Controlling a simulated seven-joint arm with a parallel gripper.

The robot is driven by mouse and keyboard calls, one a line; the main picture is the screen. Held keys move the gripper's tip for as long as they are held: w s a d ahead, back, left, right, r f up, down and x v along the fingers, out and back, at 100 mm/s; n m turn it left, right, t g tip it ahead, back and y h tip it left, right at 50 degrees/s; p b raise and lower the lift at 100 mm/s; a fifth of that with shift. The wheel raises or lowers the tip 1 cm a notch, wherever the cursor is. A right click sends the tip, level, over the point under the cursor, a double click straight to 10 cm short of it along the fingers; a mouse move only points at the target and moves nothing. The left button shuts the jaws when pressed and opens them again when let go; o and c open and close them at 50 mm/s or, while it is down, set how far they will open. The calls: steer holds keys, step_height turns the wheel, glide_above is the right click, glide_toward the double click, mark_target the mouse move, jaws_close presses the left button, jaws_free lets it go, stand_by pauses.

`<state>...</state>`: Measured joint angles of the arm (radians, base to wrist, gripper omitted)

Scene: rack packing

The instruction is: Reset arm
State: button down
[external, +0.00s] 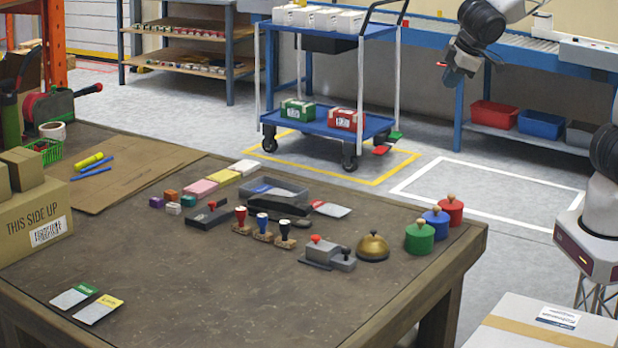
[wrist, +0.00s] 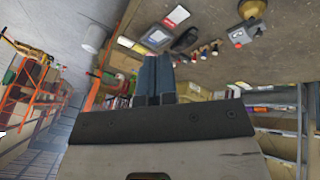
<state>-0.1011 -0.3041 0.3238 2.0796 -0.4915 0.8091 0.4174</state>
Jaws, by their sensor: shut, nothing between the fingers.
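My gripper (external: 453,75) hangs at the upper right of the external view, above the floor beyond the table's back right edge. It is well apart from everything on the table. In the wrist view its two blue-grey fingers (wrist: 156,77) are together with nothing between them. The wrist camera is strongly turned, so the table (wrist: 215,75) appears in the upper right of that view. My arm's base stands at the right edge of the external view.
The brown table (external: 210,285) holds stamps (external: 262,227), a bell (external: 373,246), green, blue and red canisters (external: 420,237), and a grey tray (external: 275,190). A blue cart (external: 330,127) stands behind it. A cardboard box (external: 540,325) sits at the lower right. The table's front middle is clear.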

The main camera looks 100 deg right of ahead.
steer(key=s+f+g+y, duration=0.1)
steer(key=s+y, duration=0.2)
steer(key=s, duration=2.4)
steer(key=shift+s+y, duration=0.25)
steer(key=shift+y, duration=0.15)
steer(key=shift+f, duration=0.1)
